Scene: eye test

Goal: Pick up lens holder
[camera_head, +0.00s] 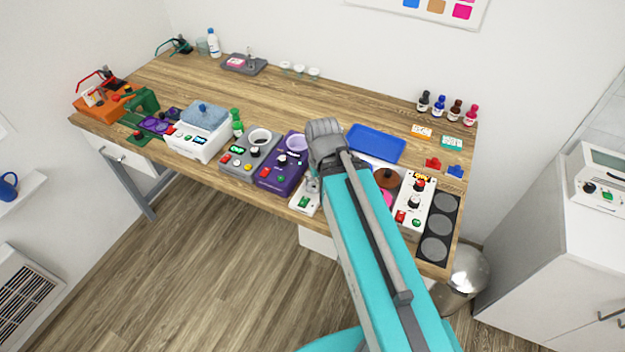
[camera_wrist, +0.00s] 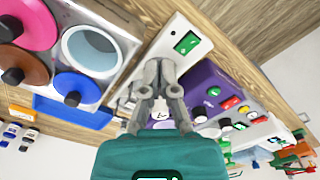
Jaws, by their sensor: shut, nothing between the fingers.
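I cannot tell for sure which thing is the lens holder. My gripper (camera_wrist: 159,70) is shut and empty in the wrist view. Its fingertips are over the white panel with a green display (camera_wrist: 187,43), and I cannot tell whether they touch it. In the head view my gripper (camera_head: 313,186) is at the front edge of the table, mostly hidden by my turquoise arm. The white panel (camera_head: 303,204) shows only in part there. A white rack (camera_wrist: 132,20) with pink, brown and blue discs and an open round well lies left of the fingers in the wrist view.
A purple device (camera_head: 268,180), a grey device (camera_head: 237,163) and a white device (camera_head: 428,183) line the front. A blue tray (camera_head: 375,143) lies behind my arm. Small bottles (camera_head: 455,110) stand back right.

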